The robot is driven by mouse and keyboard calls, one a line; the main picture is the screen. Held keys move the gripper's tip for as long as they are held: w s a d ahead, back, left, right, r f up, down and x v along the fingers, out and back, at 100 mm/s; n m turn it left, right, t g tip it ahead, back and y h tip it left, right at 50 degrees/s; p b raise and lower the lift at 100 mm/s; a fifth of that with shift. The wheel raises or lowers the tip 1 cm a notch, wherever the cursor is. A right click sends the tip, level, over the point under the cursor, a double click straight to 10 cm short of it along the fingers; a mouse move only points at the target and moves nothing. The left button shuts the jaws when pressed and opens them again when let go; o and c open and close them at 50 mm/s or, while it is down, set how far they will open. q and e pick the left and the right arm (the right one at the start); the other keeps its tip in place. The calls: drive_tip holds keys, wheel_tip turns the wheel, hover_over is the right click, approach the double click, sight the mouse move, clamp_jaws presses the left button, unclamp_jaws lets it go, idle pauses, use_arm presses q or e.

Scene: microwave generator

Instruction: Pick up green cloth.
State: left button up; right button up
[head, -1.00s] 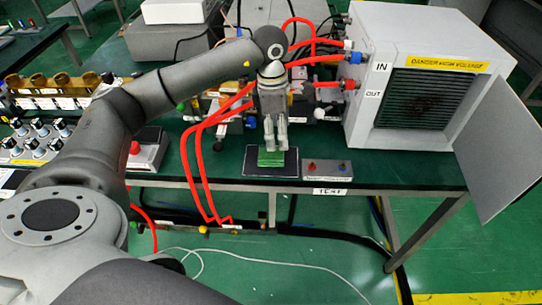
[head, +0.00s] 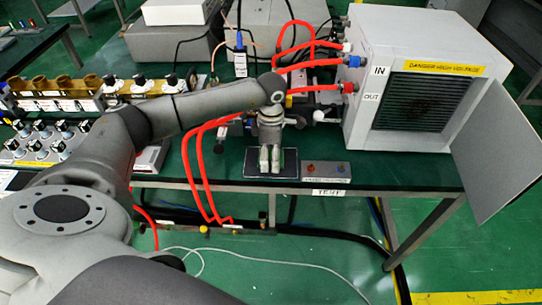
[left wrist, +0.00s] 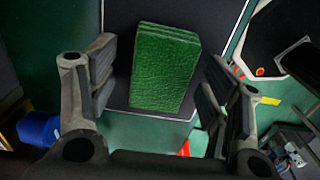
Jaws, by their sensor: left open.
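The green cloth (left wrist: 164,68) is a folded, stacked block lying on a dark pad with a light rim (left wrist: 150,112). In the left wrist view it sits between the two fingers of my left gripper (left wrist: 158,95), with a gap on each side. In the head view my left gripper (head: 270,160) points down over the dark pad (head: 288,171) near the bench's front edge, and it hides the cloth there. The left gripper is open and holds nothing. My right gripper is not in view.
Red hoses (head: 205,165) hang at the left. A white cabinet (head: 415,80) with an open door stands at the right. Bare green bench (head: 400,172) lies before the cabinet.

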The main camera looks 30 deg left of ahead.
use_arm(q)
drive_tip(key=shift+f, duration=0.15)
drive_tip(key=shift+c, duration=0.2)
drive_tip(key=c, duration=0.8)
drive_tip(key=shift+c, duration=0.2)
drive_tip(key=shift+r+b, duration=0.3)
drive_tip(key=shift+r, duration=0.45)
drive_tip(key=d+r, duration=0.1)
drive_tip(key=r, duration=0.1)
drive_tip(key=d+r, duration=0.1)
drive_tip(key=r, duration=0.1)
drive_tip(key=d+r+b, duration=0.1)
drive_tip(key=d+r, duration=0.1)
drive_tip(key=shift+d+r, duration=0.1)
drive_tip(key=shift+r, duration=0.1)
drive_tip(key=d+r+b, duration=0.1)
drive_tip(key=d+r, duration=0.4)
drive_tip(key=d, duration=0.5)
drive_tip(key=shift+s+b, duration=0.15)
drive_tip(key=shift+b, duration=0.2)
drive_tip(key=shift+a+r, duration=0.1)
